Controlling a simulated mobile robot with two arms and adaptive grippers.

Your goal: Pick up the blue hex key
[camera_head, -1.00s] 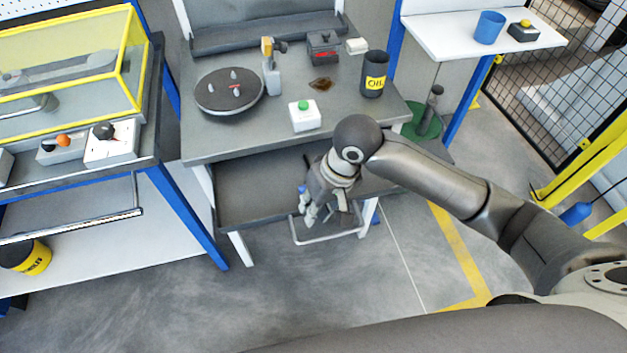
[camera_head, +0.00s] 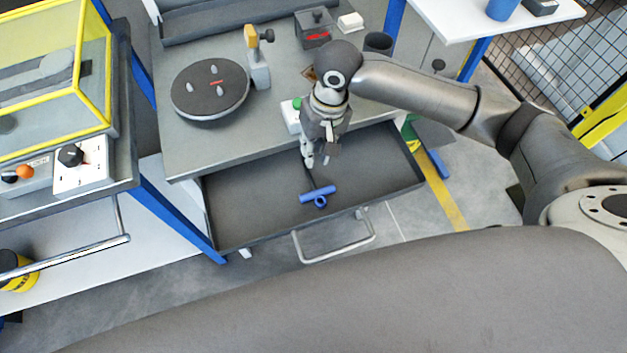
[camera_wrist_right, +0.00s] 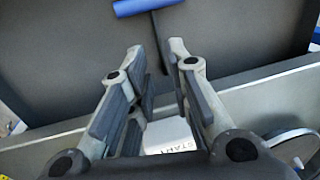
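The blue hex key (camera_head: 318,193) lies in the open drawer (camera_head: 250,207) near its front edge. My right gripper (camera_head: 320,160) hangs over the drawer, just behind the handle on the bench side. In the right wrist view, the gripper (camera_wrist_right: 157,50) is open and empty. The hex key's blue handle (camera_wrist_right: 143,6) is at the top edge there, and its dark shaft runs down towards the gap between the fingertips. My left gripper is not in view.
A turntable (camera_head: 210,88) and a white box with a green button (camera_head: 291,116) stand on the bench above the drawer, the box close to my right wrist. A wire drawer handle (camera_head: 335,240) sticks out in front. The drawer's left part is clear.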

